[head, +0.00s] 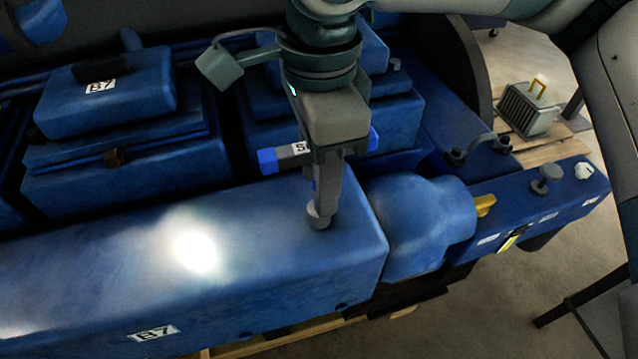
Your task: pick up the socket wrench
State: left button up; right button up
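The socket wrench (292,157) has a grey cross bar with blue ends and a white label. Its bar lies crosswise at my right gripper (327,160), with a blue end showing on each side. My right gripper points down and appears shut around the middle of the bar. A grey shaft with a rounded end reaches down in front of the blue engine housing (200,270). I cannot tell whether that end touches the housing. The fingers hide the middle of the wrench. My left gripper is not in view.
Blue engine covers (105,95) stand behind at the left. A blue rounded cylinder (420,225) and a blue ledge (560,195) with knobs lie to the right. A grey finned box (528,110) with a yellow handle sits on a wooden pallet. Floor shows at the lower right.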

jog(key=shift+c, duration=0.7)
grip_shut()
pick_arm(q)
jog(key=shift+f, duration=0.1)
pick_arm(e)
jog(key=shift+r, duration=0.15)
